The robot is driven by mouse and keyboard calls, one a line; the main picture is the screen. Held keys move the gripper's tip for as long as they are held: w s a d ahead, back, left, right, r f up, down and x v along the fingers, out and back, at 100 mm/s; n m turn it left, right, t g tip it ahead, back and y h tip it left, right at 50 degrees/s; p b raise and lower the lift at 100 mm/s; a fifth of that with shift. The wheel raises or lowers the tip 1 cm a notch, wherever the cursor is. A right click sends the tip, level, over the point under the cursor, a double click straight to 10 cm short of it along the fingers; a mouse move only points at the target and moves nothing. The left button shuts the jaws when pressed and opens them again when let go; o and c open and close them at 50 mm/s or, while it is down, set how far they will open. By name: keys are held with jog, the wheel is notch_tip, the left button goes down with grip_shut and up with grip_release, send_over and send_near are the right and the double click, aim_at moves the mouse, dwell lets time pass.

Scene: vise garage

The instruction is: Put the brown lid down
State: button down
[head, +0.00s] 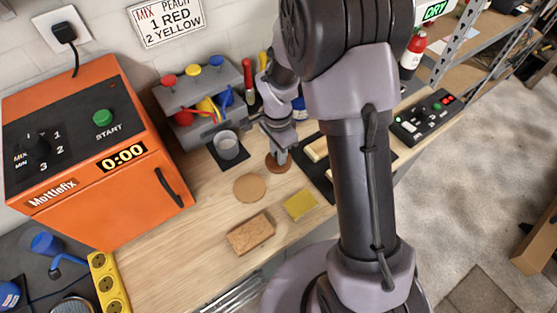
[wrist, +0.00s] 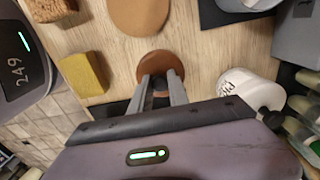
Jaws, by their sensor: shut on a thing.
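The brown lid (head: 278,164) is a small round disc at the ends of my fingers. In the wrist view it (wrist: 161,66) shows at the fingertips, its far part beyond them. My gripper (head: 279,152) is shut on the lid and points down at the workbench; its two fingers also show in the wrist view (wrist: 161,82). The lid is low over the wood or touching it; I cannot tell which. A tan round disc (head: 250,188) lies flat on the bench, left of and nearer than the lid, apart from it.
A yellow sponge (head: 300,204) and a brown block (head: 251,234) lie near the front edge. A grey cup (head: 228,146) stands on a dark mat behind. A white container (wrist: 248,88) is close right of the fingers. The orange machine (head: 100,150) stands left.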

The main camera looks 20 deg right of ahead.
notch_tip(320, 180, down, 4)
jog(key=shift+r+b, duration=0.25)
jog(key=shift+b, duration=0.25)
jog(key=shift+f, duration=0.1)
jog(key=shift+f, duration=0.15)
jog(key=c, duration=1.3)
grip_release()
jog(key=shift+o, duration=0.2)
